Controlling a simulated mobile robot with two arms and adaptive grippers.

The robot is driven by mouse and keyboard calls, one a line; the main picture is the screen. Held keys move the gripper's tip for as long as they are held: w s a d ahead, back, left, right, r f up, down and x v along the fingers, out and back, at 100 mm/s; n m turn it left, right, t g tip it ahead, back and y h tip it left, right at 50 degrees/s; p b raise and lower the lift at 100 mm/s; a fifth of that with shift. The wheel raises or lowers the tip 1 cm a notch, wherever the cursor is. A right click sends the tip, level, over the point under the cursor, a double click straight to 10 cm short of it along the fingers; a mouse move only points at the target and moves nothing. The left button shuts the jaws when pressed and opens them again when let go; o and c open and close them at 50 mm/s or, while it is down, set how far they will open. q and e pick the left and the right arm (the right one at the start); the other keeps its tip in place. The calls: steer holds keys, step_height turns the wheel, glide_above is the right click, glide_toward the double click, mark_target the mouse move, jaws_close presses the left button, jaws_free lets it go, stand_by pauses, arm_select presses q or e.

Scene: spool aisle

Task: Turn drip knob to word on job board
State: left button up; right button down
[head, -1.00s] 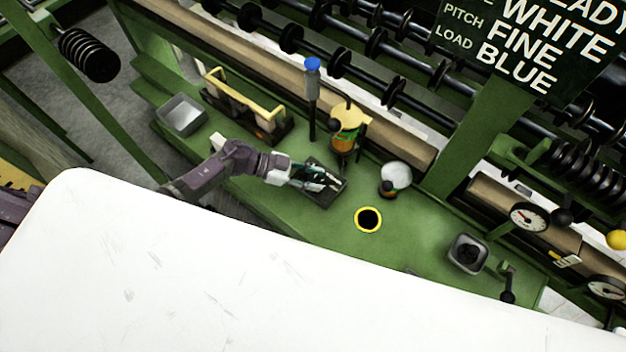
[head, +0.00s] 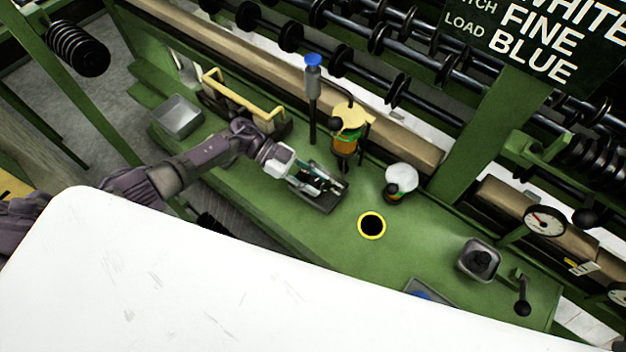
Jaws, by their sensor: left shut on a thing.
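The job board (head: 530,45) is a dark green sign at the top right, cut off by the picture edge. I cannot tell for sure which part is the drip knob. A likely oiler (head: 347,135), with a yellow top, black ball and orange-green body, stands on the green bench. My right gripper is not in view.
A grey cup (head: 479,259) and a black-knobbed lever (head: 522,308) are at right. A white surface (head: 200,285) covers the foreground.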

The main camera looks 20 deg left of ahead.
arm_select(q)
steer(key=o, duration=1.2)
steer(key=v, duration=1.2)
steer(key=shift+d, duration=0.1)
